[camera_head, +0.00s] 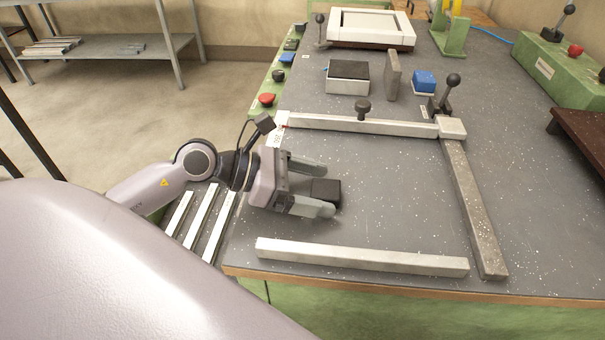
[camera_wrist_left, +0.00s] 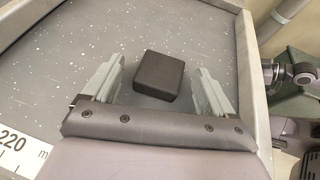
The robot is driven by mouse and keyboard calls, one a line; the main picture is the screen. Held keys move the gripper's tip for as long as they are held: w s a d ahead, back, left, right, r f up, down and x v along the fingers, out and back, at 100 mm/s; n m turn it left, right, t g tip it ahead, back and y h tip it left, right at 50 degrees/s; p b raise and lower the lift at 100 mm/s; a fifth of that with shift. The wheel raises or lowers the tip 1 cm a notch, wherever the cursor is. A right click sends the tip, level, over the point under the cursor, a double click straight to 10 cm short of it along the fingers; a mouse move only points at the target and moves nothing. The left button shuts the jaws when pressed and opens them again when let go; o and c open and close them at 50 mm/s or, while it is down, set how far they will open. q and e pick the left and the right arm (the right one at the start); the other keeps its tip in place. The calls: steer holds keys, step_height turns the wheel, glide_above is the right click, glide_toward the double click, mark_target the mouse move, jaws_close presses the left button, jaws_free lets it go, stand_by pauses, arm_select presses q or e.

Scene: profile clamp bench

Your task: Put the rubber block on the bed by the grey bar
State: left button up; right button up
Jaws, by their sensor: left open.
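The rubber block is a small black block (camera_head: 326,190) between the fingertips of my left gripper (camera_head: 318,188), low over or on the dark grey bed (camera_head: 385,185). In the left wrist view, the block (camera_wrist_left: 158,75) lies between the two spread fingers of the gripper (camera_wrist_left: 158,85), with gaps on both sides. The left gripper is open. The grey bar (camera_head: 473,205) lies along the right side of the bed, well apart from the block. My right gripper is not clearly seen.
Pale bars lie at the back (camera_head: 365,124) and front (camera_head: 360,257) of the bed. A black knob (camera_head: 362,108) stands by the back bar, and a clamp lever (camera_head: 450,90) by the corner. The middle is clear.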

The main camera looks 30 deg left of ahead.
arm_select(q)
steer(key=shift+b+v, duration=0.7)
steer(key=shift+v, duration=5.4)
steer(key=shift+w, duration=0.1)
